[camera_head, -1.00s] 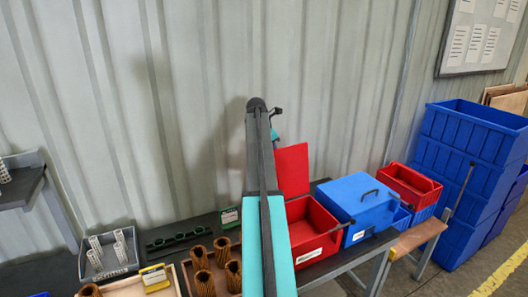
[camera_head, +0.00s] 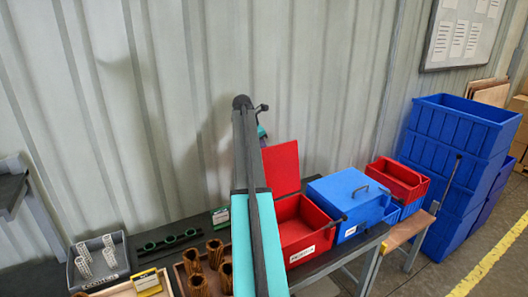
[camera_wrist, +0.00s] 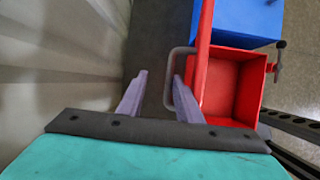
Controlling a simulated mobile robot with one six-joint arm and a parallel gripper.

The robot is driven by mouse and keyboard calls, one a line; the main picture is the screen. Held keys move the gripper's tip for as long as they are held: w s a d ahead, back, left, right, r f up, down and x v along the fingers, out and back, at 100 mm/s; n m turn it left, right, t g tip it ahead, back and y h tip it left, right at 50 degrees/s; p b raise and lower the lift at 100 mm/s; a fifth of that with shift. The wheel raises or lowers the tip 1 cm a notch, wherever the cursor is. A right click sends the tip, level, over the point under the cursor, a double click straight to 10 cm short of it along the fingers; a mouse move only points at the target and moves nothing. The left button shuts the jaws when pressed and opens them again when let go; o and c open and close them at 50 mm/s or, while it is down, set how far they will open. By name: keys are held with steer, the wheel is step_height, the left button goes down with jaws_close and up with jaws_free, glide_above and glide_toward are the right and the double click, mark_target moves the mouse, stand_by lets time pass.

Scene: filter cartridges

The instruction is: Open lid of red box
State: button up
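The red box (camera_head: 305,247) stands on the dark bench, and its inside is visible. Its red lid (camera_head: 281,168) is raised and stands roughly upright at the back edge. In the wrist view the lid (camera_wrist: 204,45) shows nearly edge-on, left of the open box (camera_wrist: 233,85). A grey loop handle (camera_wrist: 171,80) sits on the lid's outer face. My gripper (camera_wrist: 159,75) is open, its two pale purple fingers apart behind the lid. The right finger overlaps the handle; I cannot tell whether they touch. In the head view my arm hides most of the gripper.
A closed blue box (camera_head: 347,204) stands right of the red box, with a smaller red bin (camera_head: 398,180) beyond. Blue crates (camera_head: 455,150) are stacked at far right. Brown cartridges (camera_head: 215,253) and a grey tray (camera_head: 98,268) are on the left. The corrugated wall (camera_head: 330,80) is close behind.

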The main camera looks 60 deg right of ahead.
steer(key=shift+w+f, duration=0.3)
steer(key=shift+f, duration=0.5)
steer(key=s+b+v, duration=0.1)
steer(key=b+v, duration=0.4)
steer(key=v, duration=1)
steer(key=shift+d+r, duration=0.3)
steer(key=shift+f, duration=0.1)
